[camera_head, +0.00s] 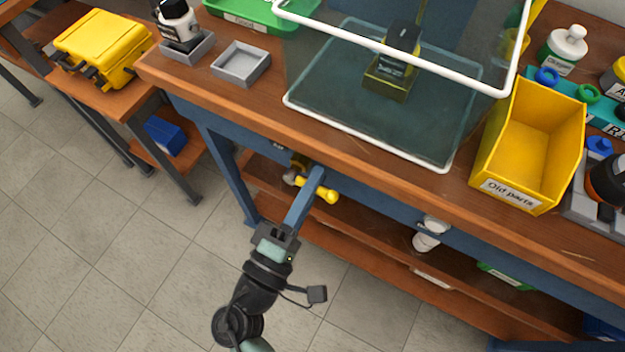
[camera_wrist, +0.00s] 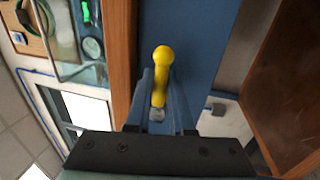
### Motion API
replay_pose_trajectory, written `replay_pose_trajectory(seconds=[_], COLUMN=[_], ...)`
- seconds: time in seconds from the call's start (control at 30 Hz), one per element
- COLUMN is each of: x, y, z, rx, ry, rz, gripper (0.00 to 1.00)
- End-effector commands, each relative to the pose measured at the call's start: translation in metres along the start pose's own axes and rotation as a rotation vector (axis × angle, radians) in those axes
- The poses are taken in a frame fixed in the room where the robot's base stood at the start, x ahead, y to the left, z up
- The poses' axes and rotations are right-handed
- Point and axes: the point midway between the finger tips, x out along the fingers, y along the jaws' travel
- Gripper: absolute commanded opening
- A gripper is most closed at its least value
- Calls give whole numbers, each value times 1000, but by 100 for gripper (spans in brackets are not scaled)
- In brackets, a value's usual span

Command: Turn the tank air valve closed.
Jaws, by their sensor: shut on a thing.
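The tank air valve has a yellow lever handle (camera_head: 318,189) with a rounded knob at its end. It sits at the front of the workbench, just below the top's edge. In the head view the handle points to the lower right. My gripper (camera_head: 316,180) reaches it from below and is shut on the handle. In the wrist view the yellow handle (camera_wrist: 160,80) stands between the two blue fingers of my gripper (camera_wrist: 162,98), with its knob beyond the fingertips. The valve body is mostly hidden behind the fingers.
The wooden bench top (camera_head: 385,160) overhangs just above the valve, with a lower shelf (camera_head: 380,262) beneath. A blue bench leg (camera_head: 230,165) stands to the left. A white cylindrical fitting (camera_head: 430,236) is under the bench to the right. The floor in front is clear.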

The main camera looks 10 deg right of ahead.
Motion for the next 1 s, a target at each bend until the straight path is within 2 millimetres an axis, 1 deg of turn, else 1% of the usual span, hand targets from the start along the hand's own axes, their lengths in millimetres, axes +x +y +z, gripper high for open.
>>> replay_pose_trajectory(seconds=[0.13,0.17,0.3,0.33,0.8,0.87,0.97,1.0], x=[0,0,0,0,-2,-6,-19,-27], y=[0,0,0,0,0,0,-1,-1], z=[0,0,0,0,0,-1,-1,-1], rx=[-3,-3,-1,-1,1,0,-1,-1], ry=[2,2,1,1,1,2,3,4], rz=[0,0,0,0,0,0,-1,-1], gripper=[0,22,48,51,51,51,51,51])
